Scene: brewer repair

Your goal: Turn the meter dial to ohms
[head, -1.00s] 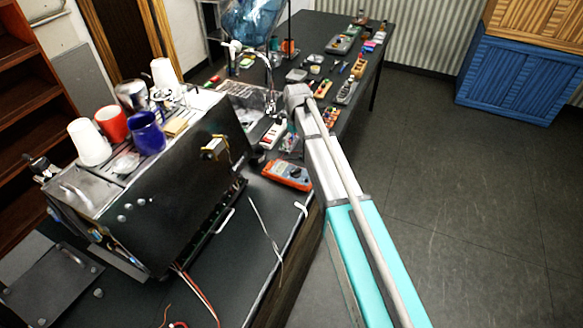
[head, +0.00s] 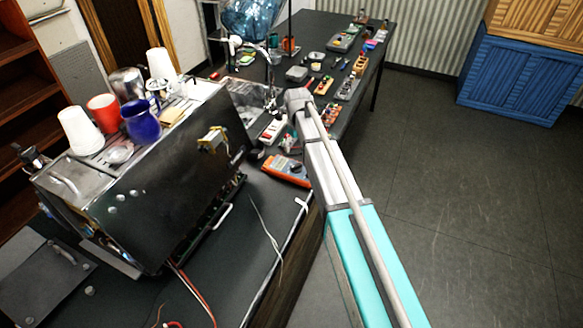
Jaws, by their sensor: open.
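The orange multimeter (head: 287,171) lies on the dark bench, to the right of the espresso machine and near the bench's right edge. Its grey face and dial are too small to read, so I cannot tell the dial setting. My arm reaches up from the bottom right, and its upper joint stands just above and to the right of the meter in the picture. I cannot make out my gripper; its fingers do not show clearly beyond that joint.
The espresso machine (head: 150,185) fills the left of the bench, with cups and a blue jug (head: 140,121) on top. A white power strip (head: 273,130) lies beyond the meter. Loose wires lie in front. Several small tools and parts crowd the far bench.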

